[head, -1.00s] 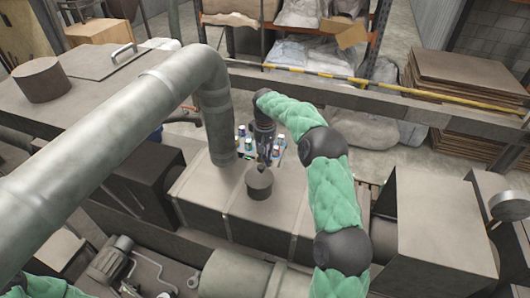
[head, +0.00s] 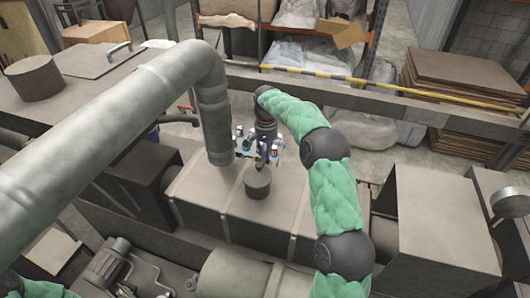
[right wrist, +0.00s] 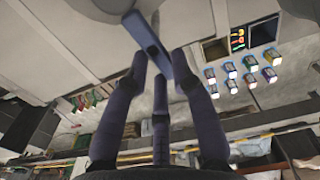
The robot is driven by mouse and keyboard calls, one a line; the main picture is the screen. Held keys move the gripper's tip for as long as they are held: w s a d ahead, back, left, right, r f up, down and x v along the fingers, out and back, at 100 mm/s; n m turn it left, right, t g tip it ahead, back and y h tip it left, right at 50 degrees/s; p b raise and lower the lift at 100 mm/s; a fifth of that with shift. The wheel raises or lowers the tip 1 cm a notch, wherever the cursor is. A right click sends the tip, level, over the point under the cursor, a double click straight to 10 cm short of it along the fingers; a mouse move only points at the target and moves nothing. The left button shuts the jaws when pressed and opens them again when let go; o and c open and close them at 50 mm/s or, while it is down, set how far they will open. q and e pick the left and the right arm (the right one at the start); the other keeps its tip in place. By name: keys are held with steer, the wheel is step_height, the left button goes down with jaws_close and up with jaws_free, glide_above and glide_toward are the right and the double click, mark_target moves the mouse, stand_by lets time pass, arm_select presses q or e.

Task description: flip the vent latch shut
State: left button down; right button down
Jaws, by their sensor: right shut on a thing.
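The vent (head: 257,185) is a short dark round stub on top of the grey box duct in the head view. My right gripper (head: 262,164) points down just above it. In the right wrist view the vent latch (right wrist: 147,38) is a blue-grey bar that sticks out from a pale round body (right wrist: 115,6). The dark fingers of my right gripper (right wrist: 161,62) are closed about the bar's free end. The exact contact is hard to see. The latch is too small to make out in the head view. My left gripper is out of view; only a green sleeve shows at lower left.
A thick grey pipe (head: 120,115) bends down to the duct (head: 225,197) left of my right gripper. Small coloured containers (head: 243,140) stand behind the gripper. A large grey box (head: 440,225) stands to the right of my right arm. A rail (head: 400,87) runs across behind.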

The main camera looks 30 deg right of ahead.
steer(key=shift+s+d+m, duration=0.1)
steer(key=shift+m, duration=0.8)
steer(key=c, duration=1)
jaws_free()
steer(key=shift+c, duration=0.2)
step_height(320, 180, up, 12)
steer(key=shift+f, duration=0.1)
